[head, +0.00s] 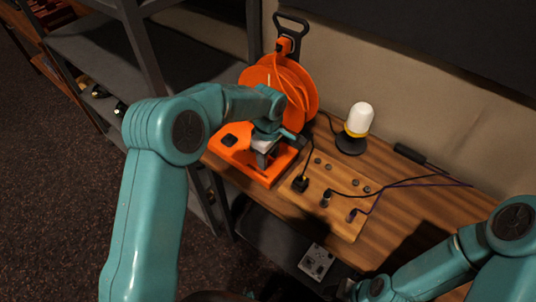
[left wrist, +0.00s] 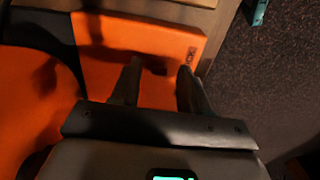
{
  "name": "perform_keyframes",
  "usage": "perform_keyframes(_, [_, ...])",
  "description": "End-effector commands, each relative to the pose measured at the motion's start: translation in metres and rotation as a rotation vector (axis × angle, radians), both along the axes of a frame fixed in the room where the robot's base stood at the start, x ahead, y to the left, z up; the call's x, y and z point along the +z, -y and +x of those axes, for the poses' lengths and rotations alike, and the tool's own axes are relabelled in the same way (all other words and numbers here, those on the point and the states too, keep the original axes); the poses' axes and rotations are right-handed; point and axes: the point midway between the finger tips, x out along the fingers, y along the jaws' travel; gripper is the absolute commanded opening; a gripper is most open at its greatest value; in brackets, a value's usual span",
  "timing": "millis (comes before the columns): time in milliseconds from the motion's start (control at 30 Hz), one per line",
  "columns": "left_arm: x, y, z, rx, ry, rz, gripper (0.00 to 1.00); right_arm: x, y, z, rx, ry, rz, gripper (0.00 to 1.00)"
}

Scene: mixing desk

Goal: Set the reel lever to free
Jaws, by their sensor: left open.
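The orange cable reel (head: 318,88) stands at the back of the wooden desk, its orange base (head: 243,158) reaching to the front edge. My left gripper (head: 262,162) is over the right part of this base, pointing down. In the left wrist view its two fingers (left wrist: 160,68) are open above the orange base (left wrist: 110,32), with nothing clearly held. Dark lettering, partly legible, marks a corner of the base there. I cannot make out the reel lever; a dark patch by one fingertip may be it or a shadow. My right arm is at the lower right, its gripper not clear.
A wooden board (head: 325,212) with knobs and plugged cables lies right of the base. Behind it stands a white lamp (head: 359,119) with a yellow band. A dark cylinder (head: 409,153) lies farther right. A grey socket box (head: 317,262) sits below the desk's front edge.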

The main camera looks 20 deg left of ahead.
Motion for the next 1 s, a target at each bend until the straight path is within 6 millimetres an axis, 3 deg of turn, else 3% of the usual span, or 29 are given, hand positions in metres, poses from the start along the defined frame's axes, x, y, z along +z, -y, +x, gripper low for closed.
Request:
perform_keyframes(167, [0.0,0.0,0.0,0.0,-0.001,0.0,0.45,0.0,0.0,0.0,0.0,0.0,0.0,0.43])
perform_keyframes(300, [0.0,0.0,0.0,0.0,-0.001,0.0,0.02,0.0,0.0,0.0,0.0,0.0,0.0,0.43])
perform_keyframes(333, [0.0,0.0,0.0,0.0,-0.001,0.0,0.0,0.0,0.0,0.0,0.0,0.0,0.0,0.43])
perform_keyframes(667, [0.001,-0.002,0.0,0.002,-0.011,-0.026,0.0,0.002,0.0,0.0,0.0,0.0,0.0,0.43])
perform_keyframes(1000, [0.003,-0.013,0.005,0.006,-0.083,-0.224,0.0,0.01,0.0,0.0,0.0,0.0,0.0,0.43])
